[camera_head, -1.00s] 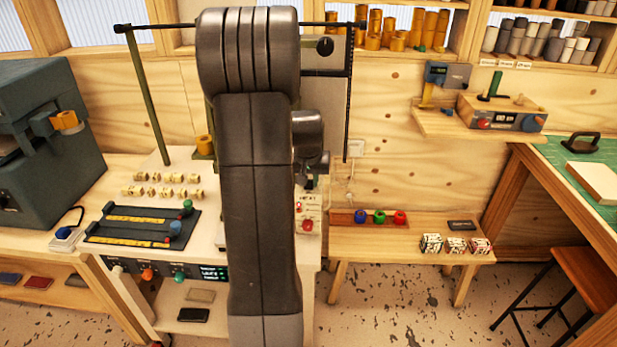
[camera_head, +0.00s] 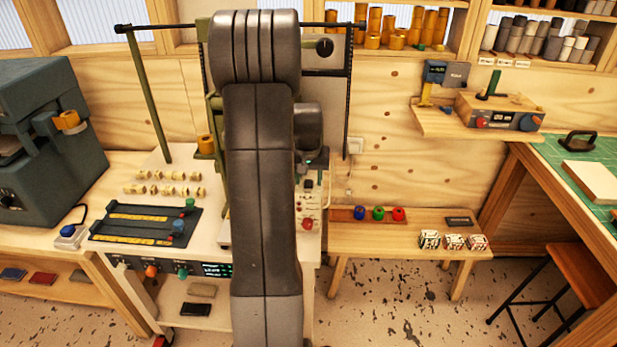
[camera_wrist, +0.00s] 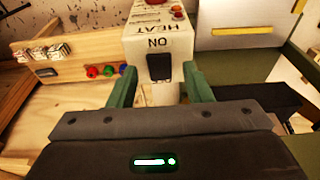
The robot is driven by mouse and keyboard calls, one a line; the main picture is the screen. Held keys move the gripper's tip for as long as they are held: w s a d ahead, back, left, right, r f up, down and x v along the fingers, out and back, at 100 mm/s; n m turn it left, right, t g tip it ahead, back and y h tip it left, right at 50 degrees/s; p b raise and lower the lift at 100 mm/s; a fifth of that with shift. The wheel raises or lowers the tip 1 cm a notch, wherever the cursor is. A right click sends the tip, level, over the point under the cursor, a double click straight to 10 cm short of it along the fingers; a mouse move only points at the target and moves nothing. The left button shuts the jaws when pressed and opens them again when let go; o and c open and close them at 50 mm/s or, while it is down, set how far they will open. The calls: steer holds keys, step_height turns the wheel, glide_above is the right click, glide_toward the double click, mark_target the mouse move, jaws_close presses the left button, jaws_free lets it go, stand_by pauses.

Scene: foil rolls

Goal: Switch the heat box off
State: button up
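The heat box (camera_wrist: 174,40) is a pale box with HEAT and ON printed on it; the lettering appears upside down in the wrist view. A black rocker switch (camera_wrist: 160,66) sits beside the word ON. My gripper (camera_wrist: 160,80) is open, with one green finger on each side of the switch; I cannot tell whether the fingers touch the box. In the head view the heat box (camera_head: 308,212) shows just right of my arm, with a red button on its lower part. My arm and gripper hide much of it.
A low wooden bench (camera_head: 390,238) to the right holds blue, green and red rings and several patterned blocks. A black panel with knobs (camera_head: 145,224) lies on the left bench. A dark green pole (camera_head: 150,100) and a thin black upright (camera_head: 347,110) stand around my arm.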

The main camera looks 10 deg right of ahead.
step_height(320, 180, up, 14)
steer(key=s+b, duration=0.1)
steer(key=s, duration=0.1)
steer(key=shift+s+a+f+b, duration=0.2)
steer(key=shift+s+a+b, duration=0.1)
steer(key=shift+a+b, duration=0.05)
steer(key=w+f, duration=0.1)
steer(key=f, duration=0.3)
steer(key=f+p, duration=0.1)
steer(key=f, duration=0.4)
steer(key=w+f, duration=0.1)
steer(key=f, duration=0.3)
steer(key=shift+w+d+f, duration=0.3)
steer(key=shift+d+f, duration=0.05)
steer(key=shift+f, duration=0.05)
steer(key=shift+r, duration=0.1)
steer(key=shift+r+p, duration=0.1)
steer(key=shift+p, duration=0.2)
